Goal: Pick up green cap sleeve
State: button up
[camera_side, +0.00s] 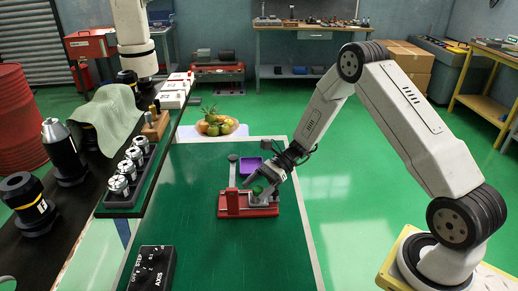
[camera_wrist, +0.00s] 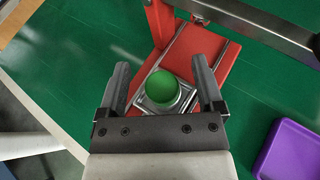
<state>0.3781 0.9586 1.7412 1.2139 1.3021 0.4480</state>
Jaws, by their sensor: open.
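The green cap sleeve (camera_wrist: 162,86) is a round, green-topped piece seated on a square metal block on a red fixture (camera_wrist: 192,52). In the side view the green cap sleeve (camera_side: 257,190) shows small and partly covered by my gripper, on the right part of the red fixture (camera_side: 232,204). My gripper (camera_wrist: 162,82) is open, with one finger on each side of the green cap sleeve and a visible gap to both. In the side view my gripper (camera_side: 256,182) is angled down at it from the right. I cannot tell its exact height over the cap.
A purple tray (camera_side: 250,167) lies behind the fixture; it also shows in the wrist view (camera_wrist: 290,150). The fixture's upright and a metal bar (camera_wrist: 255,22) stand near my fingers.

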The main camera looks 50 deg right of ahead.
grip_shut()
jog(key=shift+r, duration=0.2)
jog(key=shift+r, duration=0.95)
jog(key=s+r, duration=1)
jog(key=s, duration=0.4)
jog(key=shift+r, duration=0.35)
